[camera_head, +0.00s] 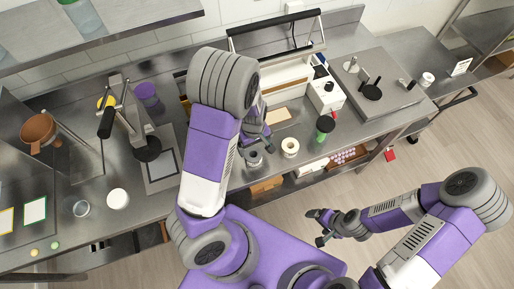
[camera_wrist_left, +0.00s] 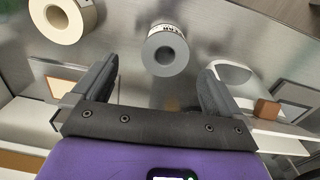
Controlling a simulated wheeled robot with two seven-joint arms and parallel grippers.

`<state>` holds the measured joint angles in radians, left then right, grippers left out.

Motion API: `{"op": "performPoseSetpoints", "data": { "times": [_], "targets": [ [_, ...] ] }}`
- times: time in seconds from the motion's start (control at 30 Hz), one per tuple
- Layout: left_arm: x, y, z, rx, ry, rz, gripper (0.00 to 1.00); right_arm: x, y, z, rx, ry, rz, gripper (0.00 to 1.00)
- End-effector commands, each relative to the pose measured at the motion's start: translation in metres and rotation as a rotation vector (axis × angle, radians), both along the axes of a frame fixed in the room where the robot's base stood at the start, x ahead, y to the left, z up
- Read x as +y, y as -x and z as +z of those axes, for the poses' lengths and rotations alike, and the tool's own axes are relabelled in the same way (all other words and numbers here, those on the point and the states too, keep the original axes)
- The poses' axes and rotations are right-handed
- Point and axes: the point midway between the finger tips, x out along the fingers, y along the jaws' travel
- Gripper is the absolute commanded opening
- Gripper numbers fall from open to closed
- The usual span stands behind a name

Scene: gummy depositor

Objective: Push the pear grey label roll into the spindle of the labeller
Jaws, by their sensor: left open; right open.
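The grey label roll (camera_head: 254,159) stands on end near the front edge of the steel counter. In the left wrist view its grey ring (camera_wrist_left: 166,55) and dark core hole show ahead of the fingers, roughly centred between them. My left gripper (camera_head: 257,148) is open and empty, close to this roll; contact cannot be told. My right gripper (camera_head: 318,227) is open and empty, over the floor in front of the counter. A steel plate with a post and black disc (camera_head: 371,91) stands at the right; I cannot tell whether this is the labeller's spindle.
A cream label roll (camera_head: 290,154) stands right of the grey one, also in the left wrist view (camera_wrist_left: 40,20). A dark-lidded green jar (camera_head: 325,128) and a white device (camera_head: 326,97) are further right. My left arm hides some counter.

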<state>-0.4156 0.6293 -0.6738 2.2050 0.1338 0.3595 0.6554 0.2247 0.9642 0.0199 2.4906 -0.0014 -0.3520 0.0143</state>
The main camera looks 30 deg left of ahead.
Motion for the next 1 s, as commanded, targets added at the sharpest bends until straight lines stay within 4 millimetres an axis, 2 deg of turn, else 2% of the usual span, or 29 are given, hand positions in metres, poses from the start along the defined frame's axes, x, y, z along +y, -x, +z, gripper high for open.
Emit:
{"op": "performPoseSetpoints", "data": {
  "times": [0.03,0.13,0.6,0.9,1.0],
  "targets": [
    [0.007,0.002,-0.001,0.009,-0.011,0.004,1.00,0.000,0.000,0.002,0.001,0.000,0.000,0.85],
    [0.012,0.004,-0.012,0.015,-0.017,0.006,1.00,0.000,0.000,-0.001,0.001,0.000,0.000,0.85],
    [0.007,0.004,-0.072,0.014,-0.017,0.004,1.00,0.000,0.000,-0.007,0.000,0.000,0.000,0.85],
    [0.006,0.003,-0.076,0.011,-0.016,0.002,1.00,0.000,0.000,-0.007,0.000,0.000,0.000,0.85],
    [0.006,0.003,-0.076,0.011,-0.016,0.002,0.85,0.000,0.000,-0.007,0.000,0.000,0.000,0.85]
  ]
}}
